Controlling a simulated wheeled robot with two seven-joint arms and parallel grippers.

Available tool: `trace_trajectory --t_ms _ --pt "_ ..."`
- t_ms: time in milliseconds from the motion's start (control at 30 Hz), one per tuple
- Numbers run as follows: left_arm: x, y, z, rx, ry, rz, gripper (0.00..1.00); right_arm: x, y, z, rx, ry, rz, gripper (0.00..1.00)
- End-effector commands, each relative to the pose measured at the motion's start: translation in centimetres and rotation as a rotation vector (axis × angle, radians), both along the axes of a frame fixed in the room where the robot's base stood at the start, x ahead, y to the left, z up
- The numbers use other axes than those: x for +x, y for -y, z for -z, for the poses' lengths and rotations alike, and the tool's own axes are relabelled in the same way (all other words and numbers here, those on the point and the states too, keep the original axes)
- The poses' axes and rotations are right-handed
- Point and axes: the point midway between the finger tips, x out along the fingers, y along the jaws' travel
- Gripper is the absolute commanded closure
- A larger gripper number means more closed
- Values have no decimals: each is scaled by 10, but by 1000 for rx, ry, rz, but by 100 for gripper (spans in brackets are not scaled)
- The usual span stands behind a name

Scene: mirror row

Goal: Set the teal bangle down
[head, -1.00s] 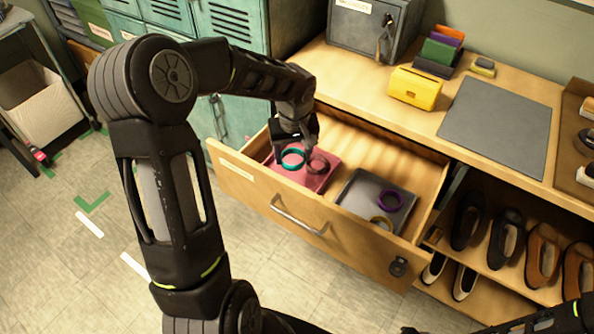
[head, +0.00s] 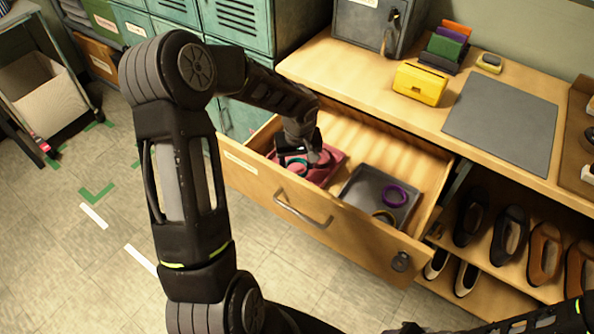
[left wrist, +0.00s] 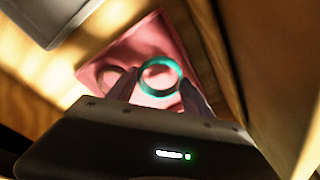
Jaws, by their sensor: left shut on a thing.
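My left gripper (head: 300,158) is low over the pink tray (head: 336,158) in the open drawer (head: 262,180). It is shut on the teal bangle (head: 297,161), which is partly hidden in the head view. In the left wrist view the teal bangle (left wrist: 158,61) shows as a ring between the fingertips, over the pink tray (left wrist: 150,38). I cannot tell whether it touches the tray floor. A mauve bangle (left wrist: 103,69) lies in the tray beside it, to the left in the left wrist view. My right gripper is out of view.
A grey tray (head: 362,186) in the drawer's right part holds a purple bangle (head: 395,187) and an olive bangle (head: 384,211). The counter above has a yellow box (head: 420,85) and a grey mat (head: 500,122). Shoes (head: 508,235) stand on shelves at right.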

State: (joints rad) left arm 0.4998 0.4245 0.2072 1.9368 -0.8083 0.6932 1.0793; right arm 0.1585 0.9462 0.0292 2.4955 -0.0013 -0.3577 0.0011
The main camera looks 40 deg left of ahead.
Motion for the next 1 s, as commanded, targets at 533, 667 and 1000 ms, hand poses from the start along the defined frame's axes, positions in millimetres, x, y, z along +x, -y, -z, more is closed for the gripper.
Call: trace_trajectory --t_ms 533,667,1000 --pt "0 0 35 -1 -1 0 80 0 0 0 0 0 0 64" --pt "0 0 39 -1 -1 0 80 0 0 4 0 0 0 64" --pt "-1 0 38 -1 -1 0 32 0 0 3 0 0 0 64"
